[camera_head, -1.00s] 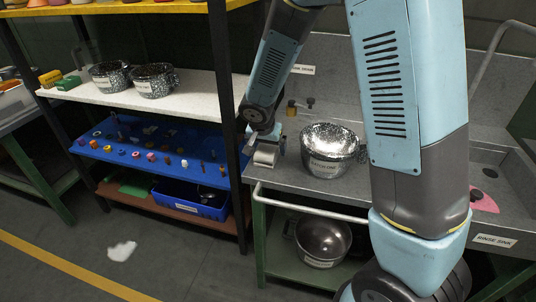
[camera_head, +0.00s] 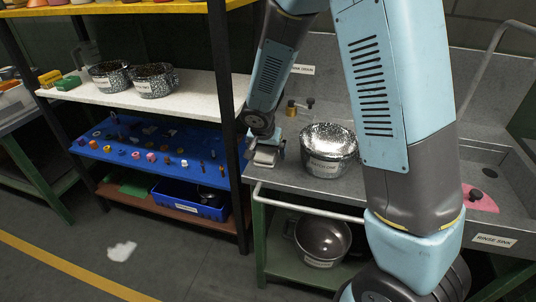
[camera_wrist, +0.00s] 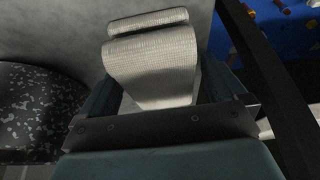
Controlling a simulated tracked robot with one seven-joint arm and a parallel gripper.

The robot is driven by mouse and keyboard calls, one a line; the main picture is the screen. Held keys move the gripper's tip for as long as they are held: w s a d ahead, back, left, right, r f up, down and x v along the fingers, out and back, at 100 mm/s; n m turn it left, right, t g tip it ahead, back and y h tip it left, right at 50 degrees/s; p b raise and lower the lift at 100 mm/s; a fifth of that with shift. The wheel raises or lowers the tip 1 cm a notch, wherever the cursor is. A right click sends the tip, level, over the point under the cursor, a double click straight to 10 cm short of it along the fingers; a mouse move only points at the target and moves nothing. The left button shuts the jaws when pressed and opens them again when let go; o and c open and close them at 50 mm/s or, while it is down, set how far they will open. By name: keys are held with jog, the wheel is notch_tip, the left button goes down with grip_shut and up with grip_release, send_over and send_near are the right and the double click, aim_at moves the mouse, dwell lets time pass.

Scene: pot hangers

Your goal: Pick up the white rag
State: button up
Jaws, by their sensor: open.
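The white rag (camera_wrist: 152,62) shows in the wrist view as a folded, woven cloth with a rolled upper edge. It lies between the two fingers of my gripper (camera_wrist: 160,92), which is open, with one finger on each side of the cloth. I cannot tell whether the fingers touch it. In the head view the rag (camera_head: 265,158) is a small pale patch at the left end of the grey counter, just below my gripper (camera_head: 264,142). My gripper hides part of it there.
A speckled pot (camera_head: 328,150) stands on the counter right of the rag, and its dark side (camera_wrist: 35,110) shows in the wrist view. A black shelf post (camera_head: 222,110) stands close left of my gripper. A white patch (camera_head: 122,251) lies on the floor.

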dwell(0.3)
jog(key=c, duration=1.1)
jog(key=shift+r, duration=0.1)
jog(key=shift+c, duration=0.2)
notch_tip(320, 180, up, 3)
jog(key=shift+r, duration=0.15)
jog(key=s+d+r, duration=0.4)
jog(key=s+r, duration=0.6)
jog(key=s, duration=0.3)
jog(key=shift+s+d, duration=0.15)
jog(key=shift+d, duration=0.05)
